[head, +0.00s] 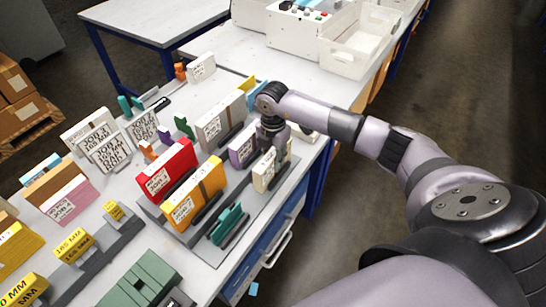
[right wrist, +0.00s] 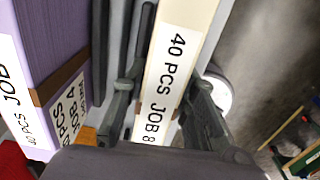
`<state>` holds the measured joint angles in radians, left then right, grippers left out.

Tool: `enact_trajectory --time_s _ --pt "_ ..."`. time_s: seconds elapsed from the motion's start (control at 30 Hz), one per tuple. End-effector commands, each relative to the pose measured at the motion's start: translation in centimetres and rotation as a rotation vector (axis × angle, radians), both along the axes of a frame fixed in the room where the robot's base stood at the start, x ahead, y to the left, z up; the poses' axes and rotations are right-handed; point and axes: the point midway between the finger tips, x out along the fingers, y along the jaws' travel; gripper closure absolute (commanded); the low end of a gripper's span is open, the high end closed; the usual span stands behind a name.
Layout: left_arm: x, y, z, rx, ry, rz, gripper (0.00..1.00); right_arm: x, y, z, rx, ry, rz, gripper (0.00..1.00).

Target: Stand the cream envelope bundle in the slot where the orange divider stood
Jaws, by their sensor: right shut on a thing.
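The cream envelope bundle (head: 262,172) stands upright at the right end of the grey rack (head: 212,250), beside the purple bundle (head: 243,150). My right gripper (head: 273,145) comes down on it from above. In the right wrist view, the fingers (right wrist: 168,92) are shut on the bundle's two sides, and its label (right wrist: 168,80) reads "40 PCS JOB 8". I cannot tell whether its base touches the rack. Small orange pieces show at the middle (head: 148,150) and the far end (head: 180,71) of the table. My left gripper is not in view.
Red (head: 168,172) and yellow (head: 195,195) bundles stand close left of the purple one. A teal divider (head: 228,222) stands at the rack's front. Bundles in white, pink and brown crowd the left.

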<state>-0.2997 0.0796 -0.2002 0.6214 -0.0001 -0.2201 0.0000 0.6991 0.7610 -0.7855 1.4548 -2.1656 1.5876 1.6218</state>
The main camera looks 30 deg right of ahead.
Motion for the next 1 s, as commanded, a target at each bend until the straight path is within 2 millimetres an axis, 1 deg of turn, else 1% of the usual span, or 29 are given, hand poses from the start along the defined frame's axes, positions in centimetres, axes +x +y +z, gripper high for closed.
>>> enact_trajectory --time_s 0.2,0.23,0.5,0.8,0.87,0.93,1.0 --pt "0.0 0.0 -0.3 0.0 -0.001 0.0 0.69 0.0 0.0 -0.4 0.0 -0.001 0.0 1.0" --pt "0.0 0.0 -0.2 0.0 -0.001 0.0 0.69 0.0 0.0 -0.3 0.0 0.0 0.0 0.72" --pt "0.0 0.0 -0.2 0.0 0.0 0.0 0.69 0.0 0.0 -0.2 0.001 0.0 0.0 0.54" --pt "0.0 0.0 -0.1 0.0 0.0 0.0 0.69 0.0 0.0 -0.1 0.001 0.0 0.0 0.54" --pt "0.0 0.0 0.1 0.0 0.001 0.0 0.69 0.0 0.0 0.2 0.0 -0.001 0.0 0.54" --pt "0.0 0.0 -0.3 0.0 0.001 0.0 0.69 0.1 0.0 0.7 0.001 -0.003 0.001 0.54" --pt "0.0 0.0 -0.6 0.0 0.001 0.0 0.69 0.1 0.0 1.7 0.001 -0.004 0.0 0.54"
